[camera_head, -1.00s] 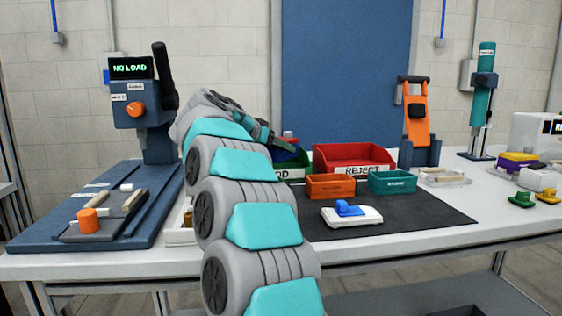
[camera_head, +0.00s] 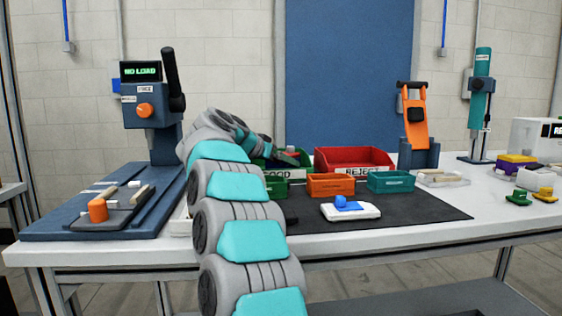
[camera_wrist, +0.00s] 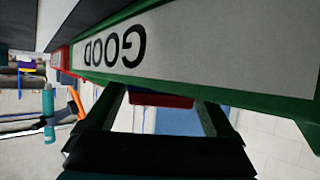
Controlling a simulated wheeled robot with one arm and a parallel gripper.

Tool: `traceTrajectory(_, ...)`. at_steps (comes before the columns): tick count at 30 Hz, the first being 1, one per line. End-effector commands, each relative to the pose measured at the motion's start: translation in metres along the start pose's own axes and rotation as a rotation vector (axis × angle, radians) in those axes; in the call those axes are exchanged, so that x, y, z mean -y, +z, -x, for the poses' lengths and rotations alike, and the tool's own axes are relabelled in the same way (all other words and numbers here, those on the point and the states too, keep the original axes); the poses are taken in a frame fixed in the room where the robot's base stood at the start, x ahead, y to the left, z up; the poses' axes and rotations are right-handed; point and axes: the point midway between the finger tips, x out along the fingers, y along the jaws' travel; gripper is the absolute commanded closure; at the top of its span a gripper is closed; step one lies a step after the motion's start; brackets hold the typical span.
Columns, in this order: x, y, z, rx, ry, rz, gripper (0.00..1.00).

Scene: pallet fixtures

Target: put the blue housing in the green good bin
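The green good bin (camera_head: 277,187) stands at the table's back, left of the reject bin; its label also shows upside down in the wrist view (camera_wrist: 120,48). My gripper (camera_head: 290,157) is at the bin's opening, small and partly covered. In the wrist view my gripper's fingers (camera_wrist: 163,108) stand apart below the bin's labelled wall. A dark red piece (camera_wrist: 160,100) shows between them; whether it is gripped or behind them I cannot tell. A blue part (camera_head: 345,203) sits on a white base on the dark mat. The inside of the good bin is hidden.
The red reject bin (camera_head: 352,157) stands just right of the good bin. An orange box (camera_head: 330,186) and a teal box (camera_head: 391,182) stand in front. A press (camera_head: 150,105) is at left. The mat's right front is clear (camera_head: 425,212).

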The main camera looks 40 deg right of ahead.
Motion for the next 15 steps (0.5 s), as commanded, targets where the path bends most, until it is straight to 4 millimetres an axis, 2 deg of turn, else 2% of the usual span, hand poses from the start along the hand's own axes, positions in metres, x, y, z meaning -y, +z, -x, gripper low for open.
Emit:
traceTrajectory(13, 0.000, -0.001, 0.000, 0.000, 0.000, 0.000, 0.02)
traceTrajectory(15, 0.001, -0.003, 0.013, 0.000, -0.004, 0.002, 0.02)
